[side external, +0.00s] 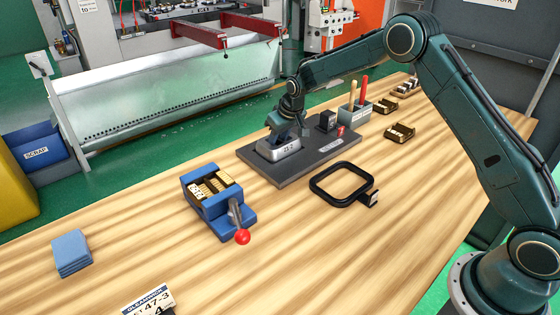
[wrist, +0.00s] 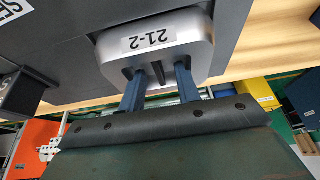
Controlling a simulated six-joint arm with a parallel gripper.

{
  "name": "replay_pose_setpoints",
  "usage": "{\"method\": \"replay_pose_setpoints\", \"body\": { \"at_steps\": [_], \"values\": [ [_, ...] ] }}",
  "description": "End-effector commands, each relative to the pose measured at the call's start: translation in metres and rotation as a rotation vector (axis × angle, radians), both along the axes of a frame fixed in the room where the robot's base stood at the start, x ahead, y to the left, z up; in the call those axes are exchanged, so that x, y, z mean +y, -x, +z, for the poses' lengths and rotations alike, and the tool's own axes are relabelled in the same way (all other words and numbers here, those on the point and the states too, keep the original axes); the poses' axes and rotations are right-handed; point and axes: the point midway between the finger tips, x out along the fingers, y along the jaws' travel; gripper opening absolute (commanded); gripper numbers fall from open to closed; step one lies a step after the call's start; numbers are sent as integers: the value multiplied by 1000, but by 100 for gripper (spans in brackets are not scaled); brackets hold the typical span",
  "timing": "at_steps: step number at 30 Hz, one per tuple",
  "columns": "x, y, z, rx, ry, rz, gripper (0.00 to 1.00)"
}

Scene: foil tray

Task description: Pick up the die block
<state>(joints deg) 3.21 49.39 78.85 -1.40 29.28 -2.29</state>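The die block (side external: 284,151) is a silver block with rounded edges and a "21-2" label. It sits on the left part of a dark grey base plate (side external: 318,160) on the bench. It also shows in the wrist view (wrist: 188,46). My gripper (side external: 284,135) is down at the top of the block. In the wrist view, the two blue fingers of my gripper (wrist: 160,72) stand apart at the block, one on each side of a narrow dark rib. A gap seems to show between each finger and the rib. The fingertips' exact contact is hidden.
A black ring frame (side external: 343,184) lies in front of the plate. A blue fixture (side external: 214,204) with a red-knobbed lever stands to the left. A small dark device (side external: 327,121) and a tool holder (side external: 355,111) are to the right. Blue cloths (side external: 72,253) lie far left.

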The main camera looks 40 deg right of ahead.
Motion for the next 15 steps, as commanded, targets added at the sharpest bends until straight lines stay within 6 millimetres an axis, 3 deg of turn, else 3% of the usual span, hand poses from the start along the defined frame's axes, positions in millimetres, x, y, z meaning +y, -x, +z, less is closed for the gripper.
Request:
{"method": "replay_pose_setpoints", "body": {
  "at_steps": [2,7,15],
  "values": [
    [0,0,0,0,0,0,33],
    [0,0,0,0,0,0,0],
    [0,0,0,0,0,0,0]
  ]
}}
